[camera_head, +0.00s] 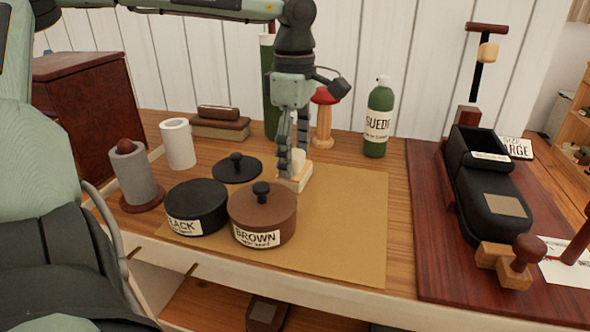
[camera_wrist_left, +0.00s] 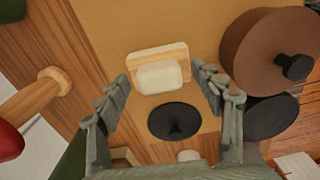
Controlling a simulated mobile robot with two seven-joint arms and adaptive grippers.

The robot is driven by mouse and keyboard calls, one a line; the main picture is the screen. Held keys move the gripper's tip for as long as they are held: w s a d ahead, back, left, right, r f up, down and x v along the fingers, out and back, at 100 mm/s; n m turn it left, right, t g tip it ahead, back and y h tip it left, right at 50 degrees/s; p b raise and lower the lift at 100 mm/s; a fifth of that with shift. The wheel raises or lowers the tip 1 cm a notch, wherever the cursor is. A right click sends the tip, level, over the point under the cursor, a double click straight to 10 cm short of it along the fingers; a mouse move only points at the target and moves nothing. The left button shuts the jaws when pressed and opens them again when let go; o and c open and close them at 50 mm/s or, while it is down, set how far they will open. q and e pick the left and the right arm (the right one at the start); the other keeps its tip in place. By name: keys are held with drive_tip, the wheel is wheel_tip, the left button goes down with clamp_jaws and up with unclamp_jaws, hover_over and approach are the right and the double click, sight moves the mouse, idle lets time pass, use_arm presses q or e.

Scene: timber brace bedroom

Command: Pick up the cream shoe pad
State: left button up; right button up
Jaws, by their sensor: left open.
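The cream shoe pad (camera_head: 299,158) sits on a pale wooden base (camera_head: 294,183) on the tan mat, behind the brown tin. In the left wrist view the pad (camera_wrist_left: 160,77) lies between and just beyond my open fingertips. My left gripper (camera_head: 291,160) points down over the pad and partly hides it in the head view. Its two fingers are apart, and nothing is held. Whether a fingertip touches the pad cannot be told. My right gripper is not in view.
The brown lidded tin (camera_head: 262,216) and black tin (camera_head: 196,208) stand in front, with a black lid (camera_head: 237,168) to the left. A red-topped wooden stand (camera_head: 323,120) and green suede bottle (camera_head: 379,120) stand behind. The mat's right side (camera_head: 350,220) is clear.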

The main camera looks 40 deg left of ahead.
use_arm(q)
drive_tip(key=shift+f, duration=0.1)
drive_tip(key=shift+c, duration=0.6)
drive_tip(key=c, duration=1.2)
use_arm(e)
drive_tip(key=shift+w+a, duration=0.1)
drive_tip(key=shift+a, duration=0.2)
use_arm(q)
drive_tip(key=shift+r, duration=0.5)
wheel_tip(320, 180, up, 4)
drive_tip(key=shift+s+a+f, duration=0.1)
drive_tip(key=shift+s+f, duration=0.05)
drive_tip(key=shift+f, duration=0.05)
drive_tip(key=s+a+r, duration=0.2)
drive_tip(key=s, duration=0.1)
drive_tip(key=s+a+r+b, duration=0.1)
drive_tip(key=s+a+r, duration=0.1)
drive_tip(key=s, duration=0.1)
drive_tip(key=s+a+r, duration=0.1)
drive_tip(key=s+r, duration=0.1)
drive_tip(key=s, duration=0.1)
drive_tip(key=shift+s+a+r+b, duration=0.25)
drive_tip(key=shift+s+a+b, duration=0.1)
drive_tip(key=shift+a+b, duration=0.05)
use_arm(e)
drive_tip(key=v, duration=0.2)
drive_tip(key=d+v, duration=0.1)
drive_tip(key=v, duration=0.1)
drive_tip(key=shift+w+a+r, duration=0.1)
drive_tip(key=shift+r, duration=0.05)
